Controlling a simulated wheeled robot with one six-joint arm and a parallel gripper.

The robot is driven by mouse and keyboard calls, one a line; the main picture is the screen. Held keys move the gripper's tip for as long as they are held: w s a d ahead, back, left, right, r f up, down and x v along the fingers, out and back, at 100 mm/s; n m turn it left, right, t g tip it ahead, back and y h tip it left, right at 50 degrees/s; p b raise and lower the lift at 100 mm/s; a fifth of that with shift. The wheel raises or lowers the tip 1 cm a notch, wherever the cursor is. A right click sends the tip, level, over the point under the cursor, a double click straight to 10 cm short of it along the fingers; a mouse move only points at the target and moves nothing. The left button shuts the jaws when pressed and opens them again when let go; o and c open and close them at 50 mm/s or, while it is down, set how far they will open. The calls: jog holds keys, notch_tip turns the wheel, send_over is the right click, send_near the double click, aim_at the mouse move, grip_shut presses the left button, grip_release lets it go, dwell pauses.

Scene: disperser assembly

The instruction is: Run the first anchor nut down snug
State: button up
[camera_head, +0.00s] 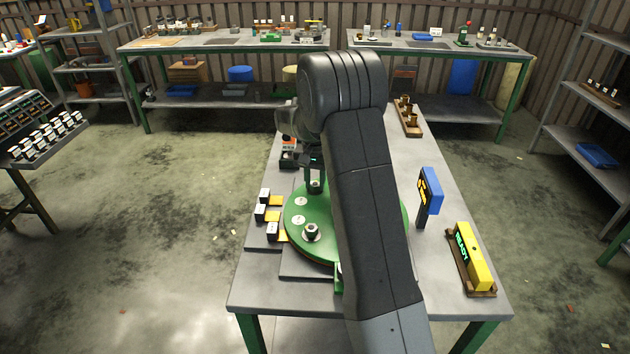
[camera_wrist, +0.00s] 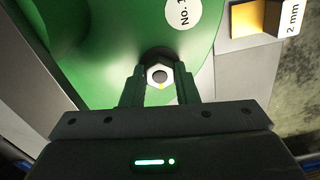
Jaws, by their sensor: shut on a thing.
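The green round plate (camera_head: 320,222) lies on the grey bench, partly hidden behind my arm. In the wrist view, a pale hex nut (camera_wrist: 158,75) sits around a dark stud end on the green plate (camera_wrist: 90,50), beside a white "No. 1" label (camera_wrist: 183,12). My gripper (camera_wrist: 158,88) points down at the plate, with its two dark fingers shut on this nut from both sides. In the head view my gripper (camera_head: 315,180) is at the plate's far edge. Another nut on a stud (camera_head: 311,232) stands nearer the front of the plate.
A blue display (camera_head: 432,190) and a yellow "READY" box (camera_head: 472,258) stand at right. The bench's front left corner is clear.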

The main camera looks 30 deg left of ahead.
aim_at(315, 184)
jog(key=shift+r, duration=0.1)
jog(key=o, duration=1)
notch_tip(315, 184, up, 14)
jog(key=shift+b, duration=0.3)
jog(key=shift+f, duration=0.2)
notch_tip(315, 184, down, 14)
jog(key=shift+r+p, duration=0.1)
jog(key=shift+p, duration=0.2)
jog(key=shift+r, duration=0.15)
